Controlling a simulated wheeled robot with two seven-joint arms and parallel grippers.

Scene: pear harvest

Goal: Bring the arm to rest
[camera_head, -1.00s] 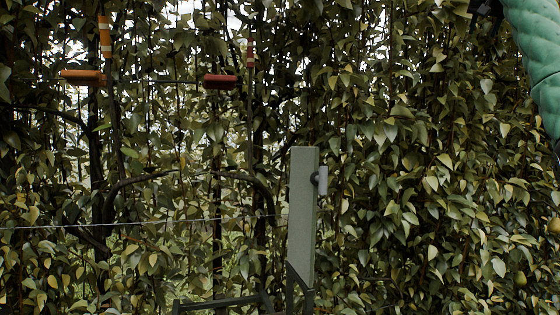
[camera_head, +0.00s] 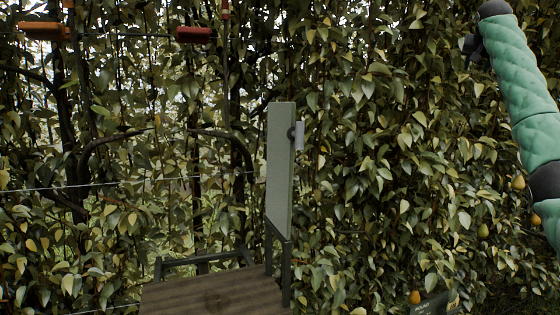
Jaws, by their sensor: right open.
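My right arm, in green padded sleeves with dark joints, comes in from the right edge and rises to the top right in the head view. My right gripper (camera_head: 470,46) is a small dark shape beside the arm's upper end, in front of the leaves. Its fingers are hard to make out, but it is open, and I see nothing held in it. My left arm and gripper are not in view.
A leafy hedge (camera_head: 380,150) fills the background. Pears hang at the lower right, one (camera_head: 518,183) near my arm and another (camera_head: 414,297) lower. A grey-green upright panel (camera_head: 280,170) stands beside a brown wooden surface (camera_head: 215,298). A wire (camera_head: 60,188) crosses the left.

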